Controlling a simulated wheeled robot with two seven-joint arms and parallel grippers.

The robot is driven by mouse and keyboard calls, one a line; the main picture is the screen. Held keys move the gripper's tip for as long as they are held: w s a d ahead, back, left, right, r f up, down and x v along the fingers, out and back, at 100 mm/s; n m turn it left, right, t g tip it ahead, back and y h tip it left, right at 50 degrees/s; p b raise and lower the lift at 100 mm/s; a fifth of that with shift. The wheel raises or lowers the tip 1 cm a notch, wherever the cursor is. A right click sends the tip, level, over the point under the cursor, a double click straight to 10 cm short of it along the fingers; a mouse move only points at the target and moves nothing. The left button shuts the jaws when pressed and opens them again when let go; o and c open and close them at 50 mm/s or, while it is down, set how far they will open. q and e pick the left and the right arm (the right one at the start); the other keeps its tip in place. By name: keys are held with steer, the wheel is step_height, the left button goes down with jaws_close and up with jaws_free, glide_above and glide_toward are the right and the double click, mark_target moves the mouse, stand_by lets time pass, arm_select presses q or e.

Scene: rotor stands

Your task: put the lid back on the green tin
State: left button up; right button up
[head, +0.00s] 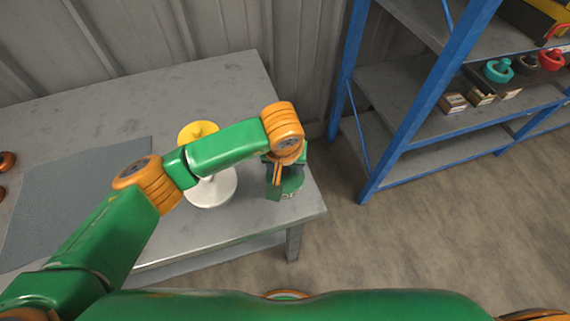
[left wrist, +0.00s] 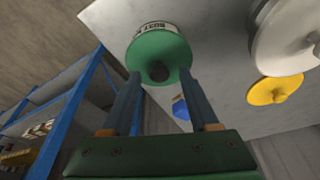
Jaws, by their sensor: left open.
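The green tin (head: 291,186) stands near the right front corner of the grey table, partly hidden by my left gripper. In the left wrist view the tin (left wrist: 157,29) shows its white label with dark lettering. A green round top with a dark knob-like centre (left wrist: 158,71) covers the end facing the camera; I cannot tell whether it is seated flush. My left gripper (head: 283,172) is over the tin. In the left wrist view its open fingers (left wrist: 160,76) stand either side of the dark centre. My right gripper is not in view.
A white round stand (head: 212,191) is left of the tin, partly behind my left arm. A yellow knobbed disc (head: 198,131) is behind it. A grey mat (head: 70,190) covers the table's left part. A blue-framed shelf (head: 405,130) stands right, across open floor.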

arm_select(q)
steer(key=b+v, duration=0.1)
steer(key=v, duration=1.1)
steer(key=shift+r, duration=0.25)
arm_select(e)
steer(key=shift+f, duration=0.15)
arm_select(q)
steer(key=shift+f, duration=0.1)
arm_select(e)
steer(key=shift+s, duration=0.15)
